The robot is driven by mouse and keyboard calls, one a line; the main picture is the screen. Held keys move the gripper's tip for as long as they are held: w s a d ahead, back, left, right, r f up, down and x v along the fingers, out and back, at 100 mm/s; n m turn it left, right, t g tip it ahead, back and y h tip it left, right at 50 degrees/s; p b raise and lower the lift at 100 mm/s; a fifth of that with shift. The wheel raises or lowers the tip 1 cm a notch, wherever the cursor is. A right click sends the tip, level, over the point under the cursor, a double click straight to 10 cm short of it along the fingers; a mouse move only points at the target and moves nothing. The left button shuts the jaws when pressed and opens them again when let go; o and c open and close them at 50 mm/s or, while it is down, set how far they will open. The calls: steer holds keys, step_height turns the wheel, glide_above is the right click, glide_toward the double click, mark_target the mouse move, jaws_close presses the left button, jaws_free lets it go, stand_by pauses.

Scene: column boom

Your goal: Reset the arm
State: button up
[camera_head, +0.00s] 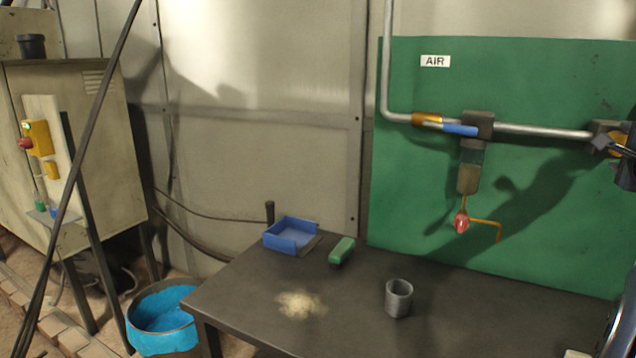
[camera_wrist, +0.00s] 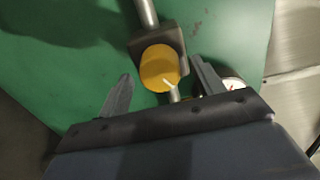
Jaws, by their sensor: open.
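My gripper (camera_wrist: 161,70) is open in the wrist view, its two dark fingers apart. A round yellow knob (camera_wrist: 158,68) on a dark pipe fitting appears between the fingertips; I cannot tell whether they touch it. In the camera_head view part of my gripper (camera_head: 606,144) shows at the right edge, close to the yellow part (camera_head: 622,143) at the right end of the metal pipe (camera_head: 545,131). The rest of my arm is mostly cut off by the picture edge.
A blue-lined bin (camera_head: 165,318) stands left.

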steer(key=b+v, duration=0.3)
steer(key=v, duration=0.8)
steer(key=p+x, duration=0.3)
steer(key=x, duration=0.8)
steer(key=shift+r, duration=0.15)
steer(key=shift+w+d+r+m+p, duration=0.15)
steer(key=shift+w+m+p, duration=0.15)
steer(key=shift+p, duration=0.4)
steer(key=m+p, duration=0.1)
steer(key=m, duration=0.1)
steer(key=shift+s+m+p, duration=0.15)
steer(key=shift+m+p, duration=0.15)
steer(key=shift+p, duration=0.1)
steer(key=m+p, duration=0.4)
steer(key=m, duration=0.1)
steer(key=shift+m, duration=0.4)
steer(key=m+p, duration=0.6)
steer(key=m, duration=0.1)
steer(key=shift+a, duration=0.2)
steer(key=shift+f+m+p, duration=0.35)
steer(key=shift+m+p, duration=0.4)
steer(key=shift+m, duration=0.25)
steer(key=shift+a, duration=0.1)
